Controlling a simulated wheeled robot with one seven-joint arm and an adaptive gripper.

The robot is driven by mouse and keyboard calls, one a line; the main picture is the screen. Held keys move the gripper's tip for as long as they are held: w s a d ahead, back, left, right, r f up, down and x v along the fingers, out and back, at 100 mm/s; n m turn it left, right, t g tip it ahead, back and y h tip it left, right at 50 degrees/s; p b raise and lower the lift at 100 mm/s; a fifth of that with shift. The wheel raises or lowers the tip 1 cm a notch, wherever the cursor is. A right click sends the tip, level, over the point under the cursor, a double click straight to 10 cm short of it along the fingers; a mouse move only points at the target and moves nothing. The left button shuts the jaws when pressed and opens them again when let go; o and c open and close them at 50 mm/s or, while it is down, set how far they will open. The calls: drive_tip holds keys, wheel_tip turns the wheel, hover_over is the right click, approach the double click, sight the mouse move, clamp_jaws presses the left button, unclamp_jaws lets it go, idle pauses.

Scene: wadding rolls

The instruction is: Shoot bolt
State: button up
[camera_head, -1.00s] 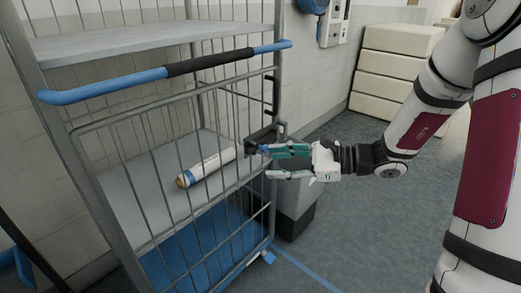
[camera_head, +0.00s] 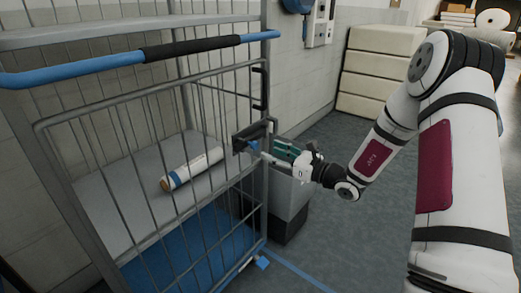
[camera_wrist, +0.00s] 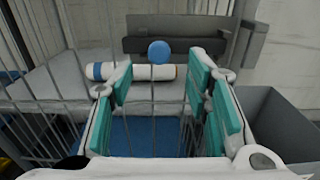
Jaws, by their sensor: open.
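The bolt is a dark grey bar and housing (camera_head: 243,139) at the right edge of the cage trolley's barred gate. It also shows at the top of the wrist view (camera_wrist: 185,25). Its round blue knob (camera_wrist: 159,51) faces me; in the head view the knob (camera_head: 254,146) is small and partly covered. My gripper (camera_head: 270,153) is at the knob, right of the gate. In the wrist view its teal-padded fingers (camera_wrist: 160,78) are spread, one on each side of the knob's line. The knob appears just beyond the fingertips; contact cannot be told.
The cage trolley has a blue handle (camera_head: 90,71) and a grey shelf bearing a white roll (camera_head: 192,169) with a blue band. A grey bin (camera_head: 287,190) stands close below my gripper. White stacked blocks (camera_head: 376,70) stand by the back wall. Floor at the right is clear.

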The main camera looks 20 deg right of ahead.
sight(257, 146)
drive_tip(key=x, duration=0.5)
drive_tip(key=shift+w+a+b, duration=0.25)
drive_tip(key=shift+w+b, duration=0.05)
drive_tip(key=shift+b, duration=0.05)
drive_tip(key=shift+c, duration=0.3)
